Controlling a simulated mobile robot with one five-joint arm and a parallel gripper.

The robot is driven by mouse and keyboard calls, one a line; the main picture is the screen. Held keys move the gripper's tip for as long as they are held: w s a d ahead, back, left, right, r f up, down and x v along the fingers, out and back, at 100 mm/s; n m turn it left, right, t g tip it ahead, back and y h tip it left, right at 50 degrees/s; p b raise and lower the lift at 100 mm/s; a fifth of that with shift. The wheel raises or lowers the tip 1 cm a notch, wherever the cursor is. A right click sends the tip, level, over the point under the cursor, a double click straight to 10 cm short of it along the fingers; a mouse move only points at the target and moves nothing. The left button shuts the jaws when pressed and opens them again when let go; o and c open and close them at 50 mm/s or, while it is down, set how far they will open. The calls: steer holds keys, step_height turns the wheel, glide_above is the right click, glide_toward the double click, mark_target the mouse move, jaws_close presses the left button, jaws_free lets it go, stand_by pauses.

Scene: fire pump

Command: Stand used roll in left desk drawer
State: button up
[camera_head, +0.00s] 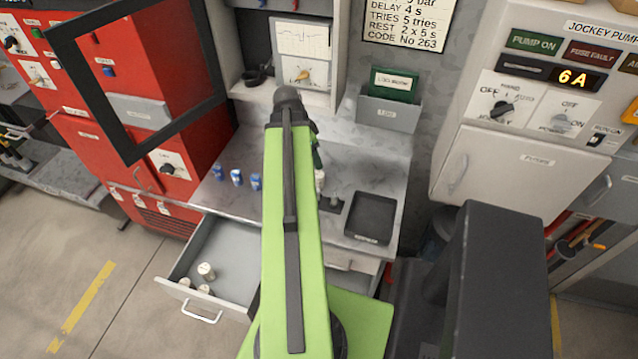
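The left desk drawer (232,247) is pulled open at the front of the grey desk. Three small whitish rolls show inside: one (206,271) in the middle and two (204,289) close to the front wall, partly hidden by it. Another pale, roll-like thing (320,180) shows just right of my green arm, above or on the desk. A dark part of my gripper (317,155) shows just above it. The arm hides most of my gripper, so I cannot tell whether its fingers are on that thing.
Three blue-and-white cylinders (237,177) stand on the desk left of my arm. A black tray (371,217) lies on the desk at right. A green box (394,84) sits in a grey wall holder. An open framed door (140,75) of the red cabinet is at upper left.

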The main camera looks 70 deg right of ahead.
mark_target(319, 174)
steer(key=b+x, duration=0.8)
steer(key=x, duration=0.2)
steer(key=shift+w+f, duration=0.15)
steer(key=b+x, duration=0.1)
steer(key=b, duration=0.1)
steer(key=b+x, duration=0.1)
steer(key=x, duration=0.1)
steer(key=w+b+x, duration=0.1)
steer(key=b+x, duration=0.1)
steer(key=shift+s+a+f+b, duration=0.2)
steer(key=shift+b, duration=0.1)
steer(key=shift+r, duration=0.2)
jaws_close()
